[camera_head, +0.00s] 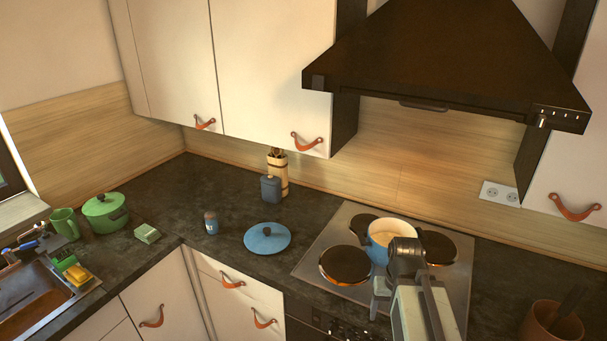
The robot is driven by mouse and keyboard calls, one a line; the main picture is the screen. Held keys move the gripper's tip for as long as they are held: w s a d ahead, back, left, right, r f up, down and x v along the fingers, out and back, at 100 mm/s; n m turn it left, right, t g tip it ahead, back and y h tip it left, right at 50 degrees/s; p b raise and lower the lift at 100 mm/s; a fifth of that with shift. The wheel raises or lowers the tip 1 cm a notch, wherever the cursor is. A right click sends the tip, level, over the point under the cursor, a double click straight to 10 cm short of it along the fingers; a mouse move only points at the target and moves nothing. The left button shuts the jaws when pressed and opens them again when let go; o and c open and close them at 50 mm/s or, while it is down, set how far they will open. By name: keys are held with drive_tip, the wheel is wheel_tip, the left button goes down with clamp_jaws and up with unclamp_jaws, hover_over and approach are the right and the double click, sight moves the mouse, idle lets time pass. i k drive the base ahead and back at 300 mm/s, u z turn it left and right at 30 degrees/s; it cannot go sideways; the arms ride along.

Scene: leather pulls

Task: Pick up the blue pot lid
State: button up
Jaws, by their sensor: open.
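A blue pot (385,236) with a pale inside stands uncovered on the stove, partly hidden by my arm. My gripper (381,296) is at the lower right, in front of the pot and over the stove's front edge. It is right of the lid and apart from it. Its jaws are small and partly hidden by my arm, but they look open and empty.
The stove (310,262) has dark hotplates. A small blue jar (211,223) stands left of the lid, and a blue canister (271,189) behind it. A green pot (105,212) stands farther left. The range hood (440,60) hangs above. A brown pot (550,325) stands at right.

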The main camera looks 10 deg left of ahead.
sight(264, 239)
drive_tip(key=u, duration=1.6)
drive_tip(key=i, duration=1.1)
drive_tip(key=u, duration=1.15)
